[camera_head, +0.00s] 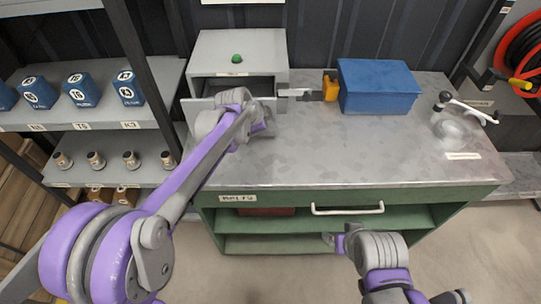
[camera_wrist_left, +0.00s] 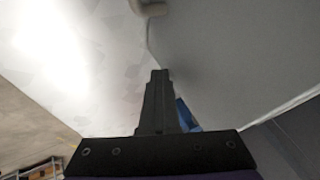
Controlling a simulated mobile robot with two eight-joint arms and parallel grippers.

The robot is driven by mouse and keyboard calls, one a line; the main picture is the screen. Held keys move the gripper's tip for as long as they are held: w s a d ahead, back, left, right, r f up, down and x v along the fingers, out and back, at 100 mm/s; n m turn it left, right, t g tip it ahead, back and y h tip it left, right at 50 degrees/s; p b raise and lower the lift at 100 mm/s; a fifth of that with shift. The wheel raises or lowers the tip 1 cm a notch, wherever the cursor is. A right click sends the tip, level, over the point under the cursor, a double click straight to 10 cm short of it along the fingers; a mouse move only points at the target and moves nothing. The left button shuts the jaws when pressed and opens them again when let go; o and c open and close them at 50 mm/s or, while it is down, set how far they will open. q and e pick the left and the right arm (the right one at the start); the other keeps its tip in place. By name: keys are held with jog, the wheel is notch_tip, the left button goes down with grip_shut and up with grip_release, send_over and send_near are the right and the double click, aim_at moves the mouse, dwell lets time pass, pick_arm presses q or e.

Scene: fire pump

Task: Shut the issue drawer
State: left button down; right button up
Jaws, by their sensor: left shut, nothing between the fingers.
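The issue drawer seems to be the one in the grey housing (camera_head: 210,62) with a green button (camera_head: 237,58) on the bench. Its front panel (camera_head: 191,106) stands out from the housing, so it is open. My left gripper (camera_head: 262,124) is at the drawer front, and my left forearm hides much of the panel. In the left wrist view the black fingers (camera_wrist_left: 160,78) are together and empty, close beside a broad grey surface (camera_wrist_left: 225,55). I cannot tell whether they touch it. My right gripper (camera_head: 331,240) is low in front of the bench, its jaws unclear.
The bench top (camera_head: 330,150) is clear in the middle. A blue box (camera_head: 378,88) and an orange block (camera_head: 330,88) stand right of the drawer. A lever device (camera_head: 455,120) is at the right. A shelf (camera_head: 60,118) with blue blocks is at the left.

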pick_arm(q)
jog(key=w+p, duration=0.2)
jog(key=w, duration=0.8)
jog(key=shift+w+r, duration=0.1)
jog(key=shift+r, duration=0.05)
pick_arm(e)
jog(key=r, duration=0.1)
jog(key=w+r, duration=0.1)
jog(key=r, duration=0.1)
